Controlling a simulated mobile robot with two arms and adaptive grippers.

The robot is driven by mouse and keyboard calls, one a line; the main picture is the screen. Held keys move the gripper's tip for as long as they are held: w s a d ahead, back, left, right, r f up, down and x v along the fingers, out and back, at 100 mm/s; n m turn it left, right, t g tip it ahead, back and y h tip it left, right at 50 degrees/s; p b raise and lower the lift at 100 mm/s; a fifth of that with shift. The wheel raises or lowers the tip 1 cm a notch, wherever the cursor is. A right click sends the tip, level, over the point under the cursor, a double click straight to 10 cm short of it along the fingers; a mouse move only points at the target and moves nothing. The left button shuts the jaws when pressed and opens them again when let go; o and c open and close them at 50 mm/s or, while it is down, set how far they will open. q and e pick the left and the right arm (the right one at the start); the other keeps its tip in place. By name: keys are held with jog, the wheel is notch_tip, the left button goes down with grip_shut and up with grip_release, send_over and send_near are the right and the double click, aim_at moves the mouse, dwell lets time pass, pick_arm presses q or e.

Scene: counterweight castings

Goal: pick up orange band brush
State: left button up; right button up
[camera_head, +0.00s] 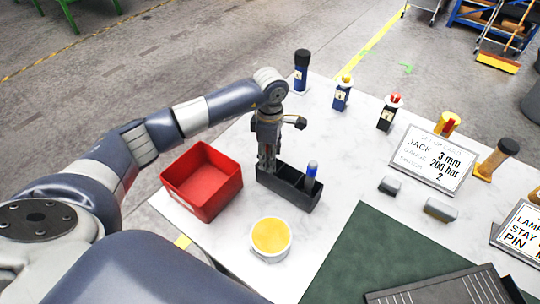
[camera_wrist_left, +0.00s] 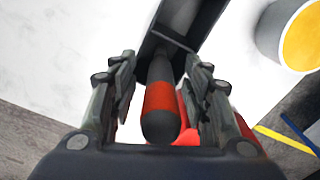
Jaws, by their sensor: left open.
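The orange band brush (camera_wrist_left: 158,98) shows in the left wrist view as a dark rounded handle with an orange band, upright in the black holder (camera_wrist_left: 196,18). My left gripper (camera_wrist_left: 160,72) is open, with one finger on each side of the handle; I cannot tell whether either finger touches it. My right gripper is not in view.
A blue-topped handle (camera_head: 311,170) stands in the holder's right end. A red bin (camera_head: 203,205) is close on the left, and a white tub with yellow contents (camera_head: 270,252) is in front. Several bottles and a sign (camera_head: 433,157) stand farther right.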

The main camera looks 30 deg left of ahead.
pick_arm(q)
grip_shut()
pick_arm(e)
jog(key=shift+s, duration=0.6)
pick_arm(q)
jog(key=shift+r, duration=0.1)
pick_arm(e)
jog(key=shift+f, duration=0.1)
